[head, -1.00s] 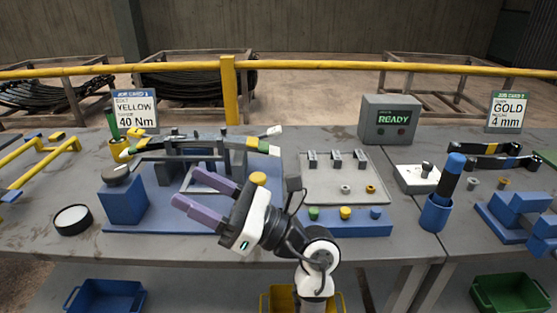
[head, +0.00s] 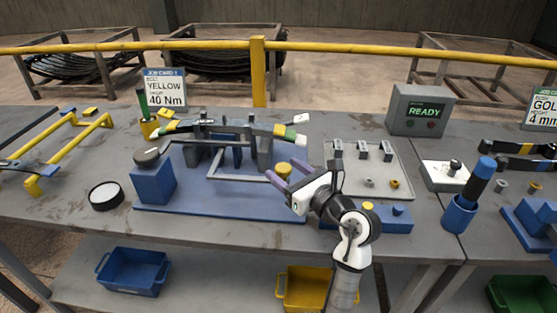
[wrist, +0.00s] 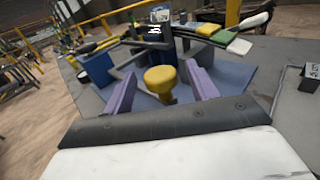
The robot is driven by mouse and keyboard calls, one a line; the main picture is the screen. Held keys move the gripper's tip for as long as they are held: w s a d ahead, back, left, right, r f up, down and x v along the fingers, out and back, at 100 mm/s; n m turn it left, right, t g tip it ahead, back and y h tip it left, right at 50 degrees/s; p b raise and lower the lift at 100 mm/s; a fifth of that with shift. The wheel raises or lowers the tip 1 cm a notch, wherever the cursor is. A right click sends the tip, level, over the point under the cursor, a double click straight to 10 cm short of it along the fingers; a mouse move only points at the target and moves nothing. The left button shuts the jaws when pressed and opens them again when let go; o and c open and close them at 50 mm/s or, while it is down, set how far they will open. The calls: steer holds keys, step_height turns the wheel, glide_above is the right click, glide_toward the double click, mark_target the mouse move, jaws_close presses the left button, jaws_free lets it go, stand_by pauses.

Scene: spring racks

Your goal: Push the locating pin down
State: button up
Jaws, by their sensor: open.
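The locating pin is most likely the post with a round yellow knob (head: 284,170) at the right end of the blue fixture base (head: 215,205). The knob (wrist: 160,78) stands up in the wrist view, with a short stem below it. My gripper (head: 284,168) is open, its two purple fingers spread on either side of the knob. In the wrist view the fingers (wrist: 160,84) flank it with a gap on both sides. I cannot tell whether the fingertips reach past the knob. My wrist hides the base's right edge in the head view.
A leaf spring (head: 235,129) lies across grey supports behind the knob. A blue block with a dark round top (head: 153,183) stands at the left. A grey plate (head: 350,180) and a blue button box (head: 398,222) are close on the right. A READY box (head: 421,110) stands behind.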

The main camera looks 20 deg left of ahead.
mark_target(278, 165)
steer(key=shift+x, duration=1.7)
jaws_close()
step_height(278, 165, down, 5)
steer(key=shift+r+b, duration=0.2)
steer(key=shift+b, duration=0.8)
steer(key=shift+r, duration=0.2)
jaws_free()
